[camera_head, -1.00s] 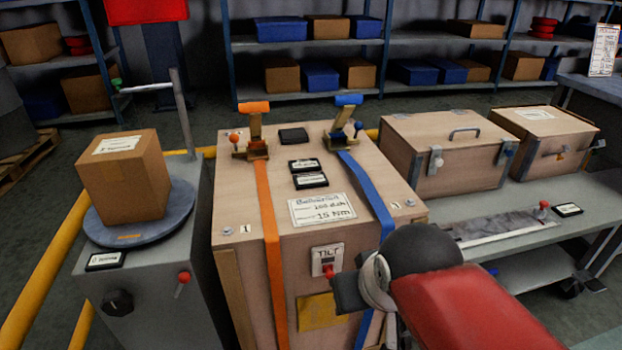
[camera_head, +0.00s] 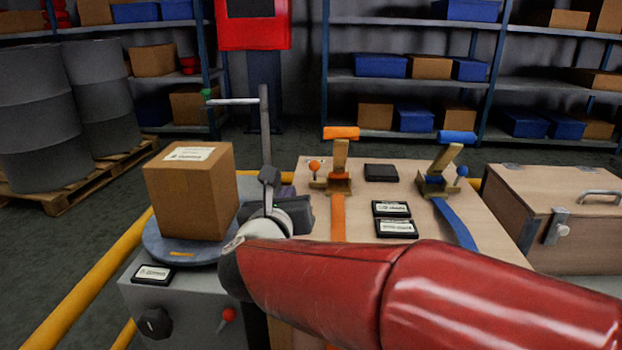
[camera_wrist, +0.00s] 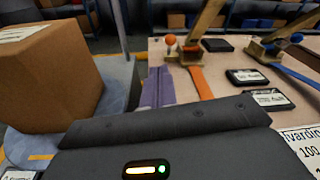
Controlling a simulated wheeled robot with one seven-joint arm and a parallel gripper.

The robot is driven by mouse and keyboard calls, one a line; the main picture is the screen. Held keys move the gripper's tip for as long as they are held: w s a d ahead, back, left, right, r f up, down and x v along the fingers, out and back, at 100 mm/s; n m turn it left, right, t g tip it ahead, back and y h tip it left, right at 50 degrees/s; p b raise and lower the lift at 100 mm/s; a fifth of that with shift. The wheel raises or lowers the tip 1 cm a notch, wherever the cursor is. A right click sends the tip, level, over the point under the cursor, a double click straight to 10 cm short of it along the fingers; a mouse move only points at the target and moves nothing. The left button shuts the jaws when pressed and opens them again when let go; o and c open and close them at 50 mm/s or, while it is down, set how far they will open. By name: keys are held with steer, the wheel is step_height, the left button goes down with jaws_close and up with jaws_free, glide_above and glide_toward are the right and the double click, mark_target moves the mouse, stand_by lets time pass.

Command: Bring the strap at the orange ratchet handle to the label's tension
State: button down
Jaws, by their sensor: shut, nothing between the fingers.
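The orange ratchet handle (camera_head: 341,133) stands up on its brass ratchet (camera_head: 338,182) at the back left of the wooden crate's top (camera_head: 350,166). A small orange knob (camera_head: 315,165) is on its left. The orange strap (camera_head: 338,216) runs forward until my red arm hides it; it also shows in the wrist view (camera_wrist: 201,82). The label (camera_wrist: 305,147) is partly in the wrist view, with "100" readable; my arm hides it in the head view. My gripper (camera_wrist: 158,76) is shut and empty, its purple fingers left of the orange strap and short of the ratchet.
A blue ratchet (camera_head: 437,183) with blue strap stands to the right. Two small displays (camera_head: 394,218) and a black box (camera_head: 381,173) lie between the ratchets. A cardboard box (camera_head: 193,190) on a round plate and an upright post (camera_head: 265,125) stand to the left.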

mark_target(313, 162)
step_height(313, 162, down, 2)
steer(key=m, duration=0.1)
steer(key=m+h, duration=0.1)
steer(key=m, duration=0.1)
steer(key=shift+a+g+h, duration=0.1)
steer(key=shift+g+h, duration=0.2)
steer(key=shift+w+f+m, duration=0.1)
steer(key=shift+w+m, duration=0.1)
steer(key=shift+m, duration=0.2)
steer(key=x, duration=0.4)
steer(key=r+p+x, duration=0.1)
steer(key=x, duration=0.4)
steer(key=p+x, duration=0.1)
steer(key=x, duration=0.3)
steer(key=shift+w+d+r, duration=0.15)
steer(key=shift+w+d, duration=0.1)
steer(key=shift+d, duration=0.15)
steer(key=shift+w+r, duration=0.35)
steer(key=shift+r, duration=0.15)
steer(key=shift+w+r+g+p, duration=0.45)
steer(key=shift+g+p, duration=0.15)
steer(key=shift+p, duration=0.1)
steer(key=shift+w+r+b, duration=0.25)
steer(key=shift+w+r, duration=0.05)
steer(key=shift+w, duration=0.35)
steer(key=shift+w+r+b, duration=0.25)
steer(key=shift+w+r, duration=0.05)
steer(key=shift+w, duration=0.4)
